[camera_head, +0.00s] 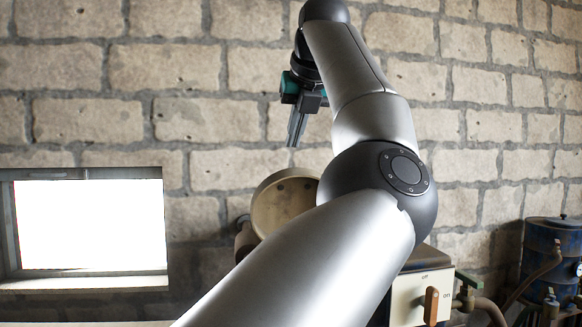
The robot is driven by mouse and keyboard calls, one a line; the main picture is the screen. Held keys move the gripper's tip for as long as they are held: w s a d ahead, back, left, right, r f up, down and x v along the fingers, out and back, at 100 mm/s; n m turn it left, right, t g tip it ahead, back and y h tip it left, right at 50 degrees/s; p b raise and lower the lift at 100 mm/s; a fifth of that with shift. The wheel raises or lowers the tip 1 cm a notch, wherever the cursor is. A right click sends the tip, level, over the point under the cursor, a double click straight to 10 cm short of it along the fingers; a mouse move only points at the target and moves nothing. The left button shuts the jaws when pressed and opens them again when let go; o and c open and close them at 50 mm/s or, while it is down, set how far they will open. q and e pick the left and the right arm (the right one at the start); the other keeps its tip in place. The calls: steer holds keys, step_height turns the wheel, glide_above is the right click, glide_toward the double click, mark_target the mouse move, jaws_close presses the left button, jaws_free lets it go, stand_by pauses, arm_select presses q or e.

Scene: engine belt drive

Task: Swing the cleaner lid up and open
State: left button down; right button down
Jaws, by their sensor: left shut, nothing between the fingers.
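A round tan part (276,205) with a raised rim and small holes in its face stands tilted behind my left arm. It may be the cleaner lid, but I cannot tell for sure. My arm hides its right side and most of what lies below it. My left gripper (294,134) is shut and empty. It points down in front of the brick wall, above the round part in the picture and apart from it. My right gripper is not in view.
A pale switch box (408,300) with an orange lever (431,306) is at the lower right, close to my arm. A brass valve (467,291) and hoses lie beside it. A blue tank (543,258) stands at the far right. A bright window (90,225) is at left.

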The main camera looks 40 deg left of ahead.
mark_target(293, 187)
arm_select(q)
steer(key=shift+h, duration=0.4)
steer(key=x, duration=0.9)
steer(key=shift+w+d, duration=0.3)
steer(key=shift+r, duration=0.1)
